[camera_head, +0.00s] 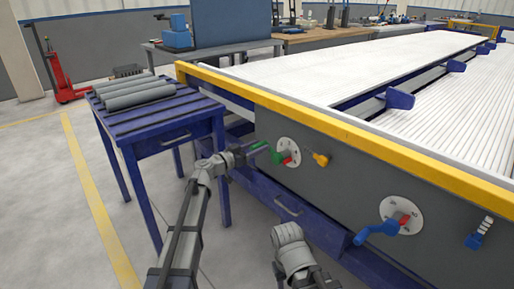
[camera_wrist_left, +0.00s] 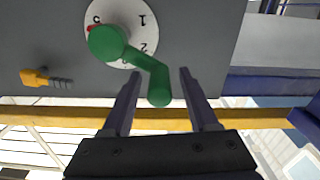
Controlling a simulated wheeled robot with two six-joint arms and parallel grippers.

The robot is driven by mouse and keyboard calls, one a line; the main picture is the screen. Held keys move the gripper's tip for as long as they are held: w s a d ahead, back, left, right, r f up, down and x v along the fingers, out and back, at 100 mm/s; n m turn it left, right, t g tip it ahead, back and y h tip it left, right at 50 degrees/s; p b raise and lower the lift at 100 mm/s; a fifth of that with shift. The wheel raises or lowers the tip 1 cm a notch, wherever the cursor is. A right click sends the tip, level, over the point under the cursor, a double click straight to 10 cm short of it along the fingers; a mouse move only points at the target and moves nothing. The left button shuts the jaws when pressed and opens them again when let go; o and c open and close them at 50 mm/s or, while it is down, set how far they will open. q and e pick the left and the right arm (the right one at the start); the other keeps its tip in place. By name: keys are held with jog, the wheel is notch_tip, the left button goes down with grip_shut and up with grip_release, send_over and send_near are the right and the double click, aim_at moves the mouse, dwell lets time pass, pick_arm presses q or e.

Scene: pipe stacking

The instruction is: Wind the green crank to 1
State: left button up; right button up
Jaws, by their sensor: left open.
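The green crank (camera_head: 275,155) sits on a white numbered dial (camera_head: 290,147) on the grey side panel of the long machine. In the left wrist view the crank (camera_wrist_left: 143,62) has its hub on the dial (camera_wrist_left: 127,18), and its handle end reaches between my fingers. A red pointer (camera_wrist_left: 94,27) is at the dial's left, beside a partly hidden digit; the 1 is at upper right. My left gripper (camera_head: 253,147) is open around the handle, with a gap to each finger in the wrist view (camera_wrist_left: 160,76). My right gripper does not show, only arm links.
An orange knob (camera_head: 321,159) is just right of the dial. A blue crank (camera_head: 376,232) on a second dial (camera_head: 405,208) and a blue lever (camera_head: 479,233) are farther right. Grey pipes (camera_head: 138,95) lie on a blue table (camera_head: 165,112) at left. A drawer (camera_head: 290,207) is below.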

pick_arm(q)
jog(key=shift+c, duration=0.4)
grip_shut()
dwell(0.9)
